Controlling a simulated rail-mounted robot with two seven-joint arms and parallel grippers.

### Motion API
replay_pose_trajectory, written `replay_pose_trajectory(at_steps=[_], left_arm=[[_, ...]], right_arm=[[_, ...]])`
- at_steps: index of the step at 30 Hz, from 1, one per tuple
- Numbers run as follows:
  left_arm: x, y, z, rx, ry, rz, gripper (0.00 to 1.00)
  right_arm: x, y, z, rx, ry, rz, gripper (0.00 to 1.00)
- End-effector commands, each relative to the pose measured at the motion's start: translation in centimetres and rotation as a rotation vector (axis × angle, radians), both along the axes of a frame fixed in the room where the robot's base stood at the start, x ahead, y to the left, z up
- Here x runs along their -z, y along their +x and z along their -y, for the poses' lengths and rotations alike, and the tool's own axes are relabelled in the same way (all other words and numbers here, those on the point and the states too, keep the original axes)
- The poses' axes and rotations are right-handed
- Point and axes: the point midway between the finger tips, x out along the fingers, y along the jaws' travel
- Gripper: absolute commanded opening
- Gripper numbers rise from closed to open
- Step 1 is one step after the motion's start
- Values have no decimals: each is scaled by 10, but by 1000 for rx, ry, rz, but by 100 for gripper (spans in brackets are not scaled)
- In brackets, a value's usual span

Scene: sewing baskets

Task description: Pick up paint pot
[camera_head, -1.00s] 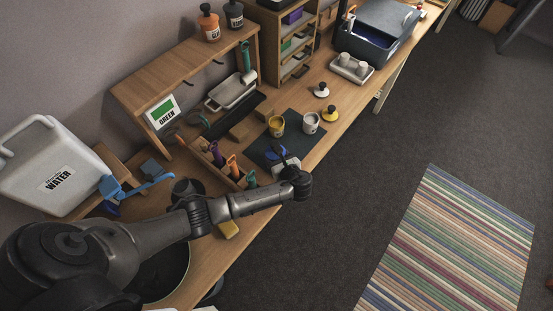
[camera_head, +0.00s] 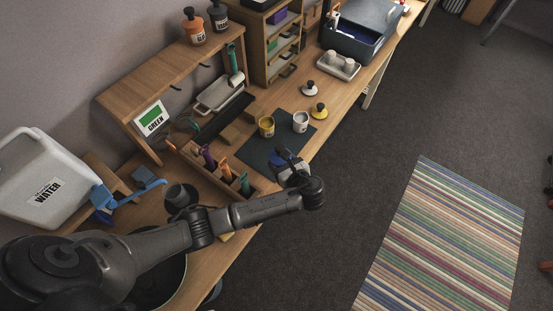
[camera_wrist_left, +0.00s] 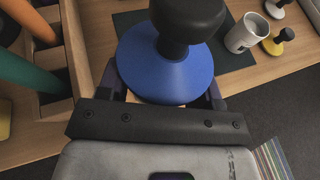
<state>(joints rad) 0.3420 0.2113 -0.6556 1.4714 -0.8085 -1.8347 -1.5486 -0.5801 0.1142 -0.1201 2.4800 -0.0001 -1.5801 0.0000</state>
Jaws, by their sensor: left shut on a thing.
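The paint pot shows from above in the left wrist view as a blue domed lid (camera_wrist_left: 165,70) with a black knob (camera_wrist_left: 187,18). My left gripper (camera_wrist_left: 162,93) is shut on it, with a finger on each side. In the head view, a bit of its blue (camera_head: 287,155) shows by my left gripper (camera_head: 290,164), over the near part of the dark mat (camera_head: 262,151). The pot's body is mostly hidden, and I cannot tell whether it touches the mat. My right gripper is not in view.
A yellow pot (camera_head: 266,127) and a white pot (camera_head: 300,122) stand open on the mat. A white lid (camera_head: 310,87) and a yellow lid (camera_head: 319,111) lie beyond. A wooden tool rack (camera_head: 218,170) is close on the left. The table's front edge is on the right.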

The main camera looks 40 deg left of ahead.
Motion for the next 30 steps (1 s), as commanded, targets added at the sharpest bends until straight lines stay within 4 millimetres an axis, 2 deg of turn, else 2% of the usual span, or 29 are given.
replay_pose_trajectory(at_steps=[12,30], left_arm=[[-17,-4,28,1,-1,2,17],[-29,-7,46,3,0,1,17]], right_arm=[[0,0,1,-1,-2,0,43],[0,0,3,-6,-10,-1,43]])
